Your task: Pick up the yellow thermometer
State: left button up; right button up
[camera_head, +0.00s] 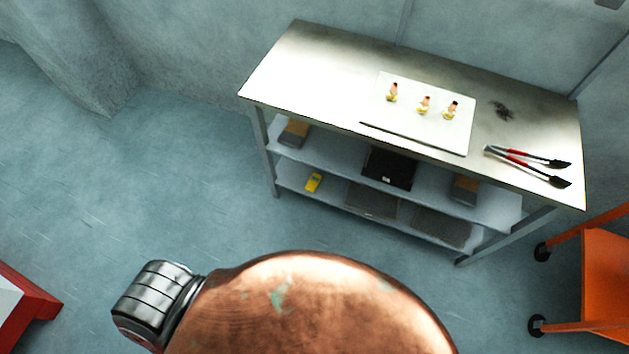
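A small yellow object (314,182), which looks like the yellow thermometer, lies on the bottom shelf of the steel table (330,62), near its left end. It is far off and small, so its details cannot be made out. Neither of my grippers shows in the head view. A large copper-coloured round surface (310,310) with a ribbed metal piece (155,295) at its left fills the bottom of the view; I cannot tell whether it is mine.
A black box (388,170) sits on the middle shelf. An orange cart (605,275) stands at right, a red-edged object (28,305) at lower left. The left floor is clear.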

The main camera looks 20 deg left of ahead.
aim_at(312, 186)
jog(key=k, duration=1.3)
jog(key=z, duration=0.8)
jog(key=i, duration=1.25)
jog(key=u, duration=0.45)
jog(key=i, duration=0.4)
jog(key=u, duration=0.5)
